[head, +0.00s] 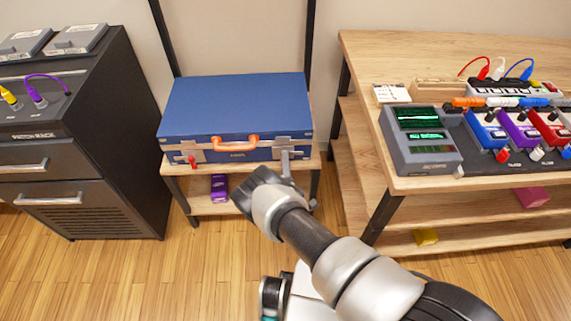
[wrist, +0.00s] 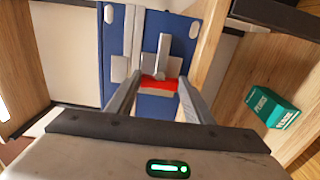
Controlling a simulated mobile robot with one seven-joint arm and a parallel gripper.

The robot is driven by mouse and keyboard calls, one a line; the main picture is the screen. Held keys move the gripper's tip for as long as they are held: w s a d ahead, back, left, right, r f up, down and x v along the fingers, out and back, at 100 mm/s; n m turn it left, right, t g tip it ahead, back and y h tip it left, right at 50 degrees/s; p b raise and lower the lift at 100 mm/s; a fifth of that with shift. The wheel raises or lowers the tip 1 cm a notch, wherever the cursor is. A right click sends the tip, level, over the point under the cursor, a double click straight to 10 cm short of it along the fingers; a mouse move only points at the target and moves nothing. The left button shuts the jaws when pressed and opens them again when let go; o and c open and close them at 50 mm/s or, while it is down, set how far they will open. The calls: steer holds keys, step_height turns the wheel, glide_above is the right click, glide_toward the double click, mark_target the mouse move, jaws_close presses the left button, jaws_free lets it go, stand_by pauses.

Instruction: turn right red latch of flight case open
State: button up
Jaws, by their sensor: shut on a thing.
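The blue flight case (head: 235,103) lies closed on a small wooden stand, with an orange handle (head: 235,143) on its front. Its left red latch (head: 192,162) shows below a metal plate. The right metal plate (head: 293,147) is at the front right corner; the red latch there is hidden by my gripper (head: 287,166) in the head view. In the wrist view, the right red latch (wrist: 159,84) sits between the two fingers of my gripper (wrist: 161,86), which is shut on it. A grey metal bar (wrist: 163,52) stands just beyond the latch.
A black drawer cabinet (head: 80,130) stands to the left. A wooden workbench (head: 365,60) with pedals and a grey scope device (head: 420,140) stands close on the right. A purple object (head: 219,188) lies on the stand's lower shelf. A green box (wrist: 268,108) shows in the wrist view.

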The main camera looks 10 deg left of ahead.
steer(key=shift+m, duration=0.3)
steer(key=o, duration=1.1)
steer(key=shift+s, duration=0.1)
steer(key=shift+c, duration=0.2)
